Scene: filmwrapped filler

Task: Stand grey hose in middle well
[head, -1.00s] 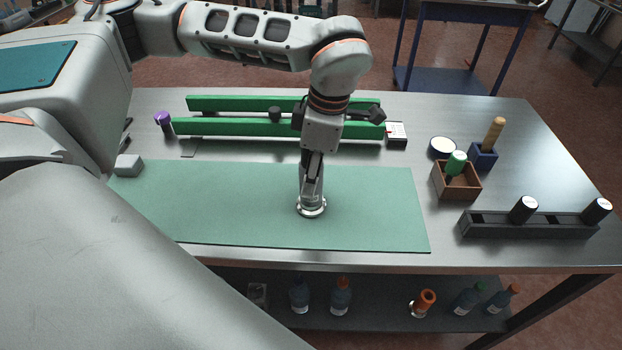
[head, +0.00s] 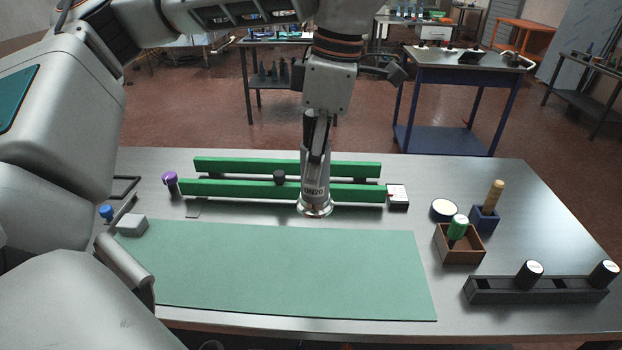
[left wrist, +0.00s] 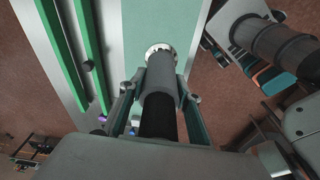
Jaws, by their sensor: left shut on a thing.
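The grey hose (head: 315,188) is a short grey tube with a bright metal flange at its lower end and "DN20" printed on it. My left gripper (head: 316,150) is shut on its upper part and holds it upright, flange down. In the head view it overlaps the front green rail. The hose also shows in the left wrist view (left wrist: 160,82), between the two fingers. A long dark rack (head: 500,292) with wells stands at the front right. Two black cylinders with white tops stand in it, and dark openings show between and left of them. My right gripper is not in view.
A green mat (head: 280,270) lies bare at the front. Two green rails (head: 230,188) run behind it. A wooden box (head: 460,250) with a green-topped item, a blue block (head: 485,217) with a wooden handle and a round white-topped tin (head: 444,209) stand left of and behind the rack.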

